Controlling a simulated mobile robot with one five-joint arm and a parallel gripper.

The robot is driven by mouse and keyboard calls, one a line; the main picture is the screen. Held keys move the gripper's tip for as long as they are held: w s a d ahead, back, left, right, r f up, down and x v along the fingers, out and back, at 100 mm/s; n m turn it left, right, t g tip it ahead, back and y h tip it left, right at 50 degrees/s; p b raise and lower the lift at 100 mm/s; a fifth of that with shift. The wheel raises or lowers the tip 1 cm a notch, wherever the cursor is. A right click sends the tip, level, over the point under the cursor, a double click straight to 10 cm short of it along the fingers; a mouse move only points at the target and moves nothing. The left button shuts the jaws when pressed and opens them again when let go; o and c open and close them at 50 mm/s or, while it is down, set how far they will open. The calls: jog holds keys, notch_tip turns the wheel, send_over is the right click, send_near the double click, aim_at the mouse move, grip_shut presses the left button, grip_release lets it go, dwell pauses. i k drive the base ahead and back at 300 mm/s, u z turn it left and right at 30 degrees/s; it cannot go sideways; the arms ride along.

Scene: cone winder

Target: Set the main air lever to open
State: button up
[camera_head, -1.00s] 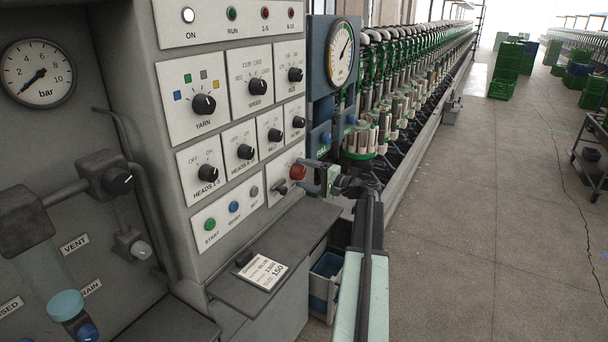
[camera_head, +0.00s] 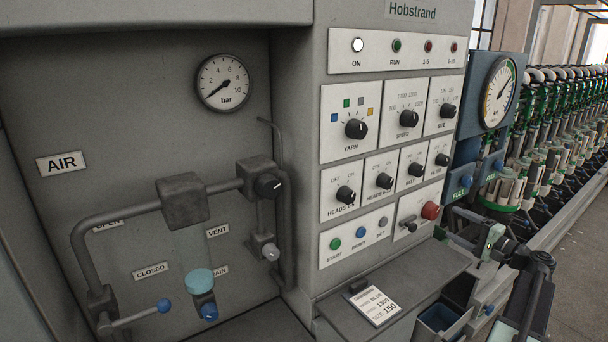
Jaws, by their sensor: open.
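The main air lever (camera_head: 140,315) is a grey rod with a blue ball end, at the lower left. It reaches right and slightly up from a pivot on the grey pipe, below the CLOSED label (camera_head: 151,270). The OPEN label (camera_head: 108,225) sits higher, partly hidden behind the pipe.
A pressure gauge (camera_head: 222,83) and an AIR sign (camera_head: 61,163) are on the recess's back wall. The control panel (camera_head: 350,205) and the shelf (camera_head: 430,275) lie between my gripper and the recess.

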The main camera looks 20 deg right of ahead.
aim_at(105, 327)
jog(key=k, duration=1)
